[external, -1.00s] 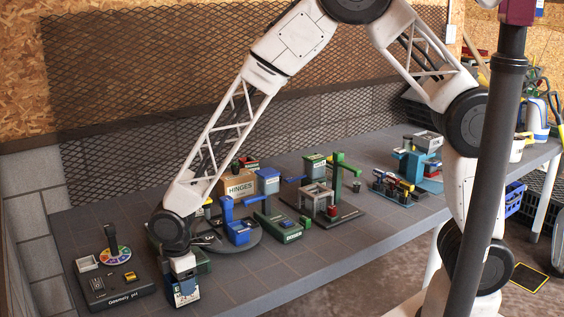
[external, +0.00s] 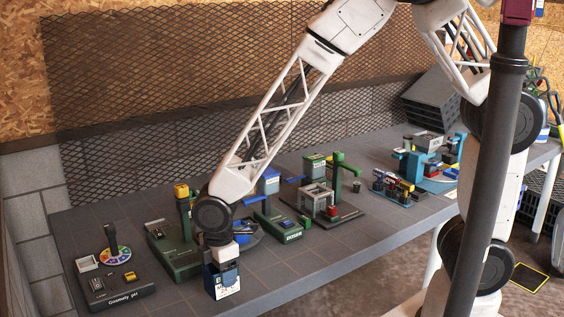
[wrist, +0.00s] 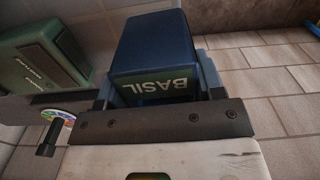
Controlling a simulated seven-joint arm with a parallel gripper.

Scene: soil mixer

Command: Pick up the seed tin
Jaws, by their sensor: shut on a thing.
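The seed tin (external: 226,283) is a dark blue box with a white printed front, near the table's front edge in the external view. In the wrist view the tin (wrist: 160,50) fills the upper middle, with a green "BASIL" label facing the camera. My gripper (external: 221,264) is above the tin, with its fingers on the tin's two sides. In the wrist view my gripper (wrist: 158,92) is shut on it. I cannot tell how far the tin's base is above the table.
A green machine (external: 174,245) stands close behind and left of the tin; it also shows in the wrist view (wrist: 42,57). A dark "Osmoty pH" device (external: 120,290) sits further left. Several small machines (external: 318,205) stand to the right. The table front is clear.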

